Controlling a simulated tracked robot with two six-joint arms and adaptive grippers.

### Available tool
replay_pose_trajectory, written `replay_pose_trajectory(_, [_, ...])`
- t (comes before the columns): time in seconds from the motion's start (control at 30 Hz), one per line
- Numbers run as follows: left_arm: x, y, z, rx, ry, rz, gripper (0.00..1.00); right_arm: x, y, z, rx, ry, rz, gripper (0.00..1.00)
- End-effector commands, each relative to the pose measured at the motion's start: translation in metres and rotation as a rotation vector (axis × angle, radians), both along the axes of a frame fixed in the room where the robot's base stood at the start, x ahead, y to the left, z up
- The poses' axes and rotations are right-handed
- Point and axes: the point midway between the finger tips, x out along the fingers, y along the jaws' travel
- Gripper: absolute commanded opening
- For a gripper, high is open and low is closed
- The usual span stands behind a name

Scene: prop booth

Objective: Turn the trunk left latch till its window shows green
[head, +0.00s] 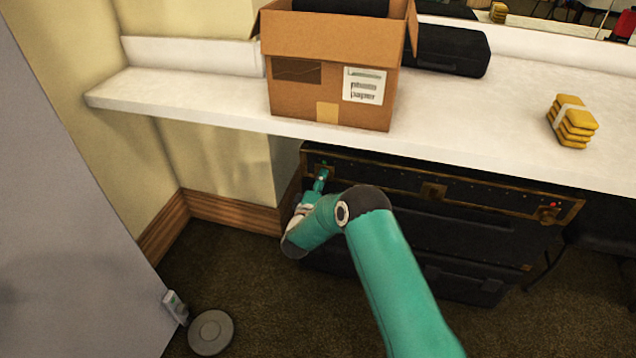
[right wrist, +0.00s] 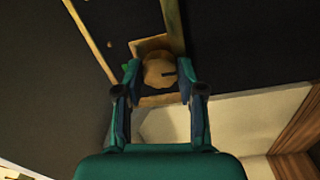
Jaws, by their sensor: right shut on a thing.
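The black trunk (head: 480,222) with brass edges stands under the white counter. Its left latch (head: 323,169) is at the trunk's upper left corner, and a small green spot shows at its top. My right gripper (head: 320,184) reaches this latch. In the right wrist view, the fingers of my right gripper (right wrist: 160,88) are shut on the round brass knob of the left latch (right wrist: 157,68), one finger on each side. A bit of green shows beside the knob there, partly hidden by a finger. The right latch (head: 548,213) shows a red spot. My left gripper is not in view.
The white counter (head: 190,95) overhangs the trunk and carries an open cardboard box (head: 315,100), a black case (head: 450,50) and a banded yellow stack (head: 572,122). A grey panel (head: 70,200) stands at left. A grey disc (head: 211,332) lies on the carpet.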

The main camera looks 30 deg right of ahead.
Motion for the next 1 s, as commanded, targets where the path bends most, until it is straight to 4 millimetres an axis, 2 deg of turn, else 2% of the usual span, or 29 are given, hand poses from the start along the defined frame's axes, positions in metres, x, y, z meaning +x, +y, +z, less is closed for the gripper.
replay_pose_trajectory(0.27, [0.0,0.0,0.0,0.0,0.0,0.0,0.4,0.002,0.001,0.002,0.0,-0.004,0.007,0.04])
replay_pose_trajectory(0.3, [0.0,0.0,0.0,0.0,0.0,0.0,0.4,0.002,0.001,0.002,0.0,-0.004,0.007,0.45])
replay_pose_trajectory(0.4, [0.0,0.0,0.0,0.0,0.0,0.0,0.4,0.001,0.001,0.001,0.001,-0.003,0.005,0.62])
replay_pose_trajectory(0.43, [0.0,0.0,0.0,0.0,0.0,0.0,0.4,0.001,0.001,0.001,0.001,-0.003,0.005,0.64])
replay_pose_trajectory(0.77, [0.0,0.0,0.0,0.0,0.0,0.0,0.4,-0.001,0.001,0.0,0.002,-0.001,0.002,0.64])
replay_pose_trajectory(1.0, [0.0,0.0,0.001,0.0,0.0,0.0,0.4,-0.016,0.022,-0.002,0.002,0.002,0.006,0.64])
